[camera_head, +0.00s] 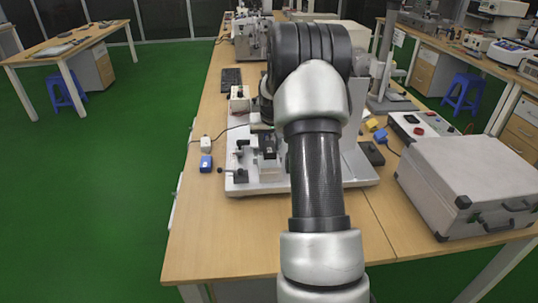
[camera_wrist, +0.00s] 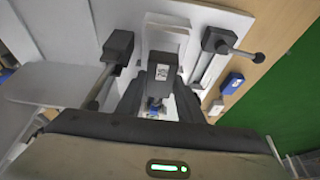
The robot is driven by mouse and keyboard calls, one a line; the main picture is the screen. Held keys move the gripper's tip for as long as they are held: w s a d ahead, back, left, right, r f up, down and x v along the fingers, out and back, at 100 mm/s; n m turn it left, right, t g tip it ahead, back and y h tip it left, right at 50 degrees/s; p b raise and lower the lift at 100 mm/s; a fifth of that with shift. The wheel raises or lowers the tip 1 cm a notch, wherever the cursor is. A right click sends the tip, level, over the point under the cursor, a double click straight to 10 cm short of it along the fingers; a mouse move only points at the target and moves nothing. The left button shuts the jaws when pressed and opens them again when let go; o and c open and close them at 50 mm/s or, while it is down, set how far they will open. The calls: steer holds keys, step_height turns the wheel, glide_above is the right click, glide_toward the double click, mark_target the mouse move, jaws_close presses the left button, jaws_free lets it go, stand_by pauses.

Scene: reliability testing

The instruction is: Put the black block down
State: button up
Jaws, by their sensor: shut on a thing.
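The black block (camera_wrist: 163,62), with a small white printed label on its face, is between the fingertips of my gripper (camera_wrist: 162,84) in the wrist view. My gripper is shut on it. The block is over or against the white base of a test fixture (camera_wrist: 208,70); I cannot tell whether it touches the base. In the head view the fixture (camera_head: 240,180) stands on the wooden table, and my arm covers much of it. The block and fingers cannot be made out clearly there.
Black clamps with rods (camera_wrist: 118,45) flank the block. A blue-and-white box (camera_head: 206,163) lies left of the fixture. A grey case (camera_head: 470,180) sits at the right, with a red-button control box (camera_head: 425,125) behind it. The table's front left (camera_head: 225,235) is clear.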

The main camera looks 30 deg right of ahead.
mark_target(270, 149)
steer(key=shift+f, duration=1.75)
steer(key=shift+f, duration=0.2)
steer(key=o, duration=1.1)
steer(key=shift+r, duration=0.5)
steer(key=v, duration=1.1)
steer(key=shift+r+p, duration=0.2)
steer(key=shift+p, duration=0.15)
steer(key=shift+s, duration=0.2)
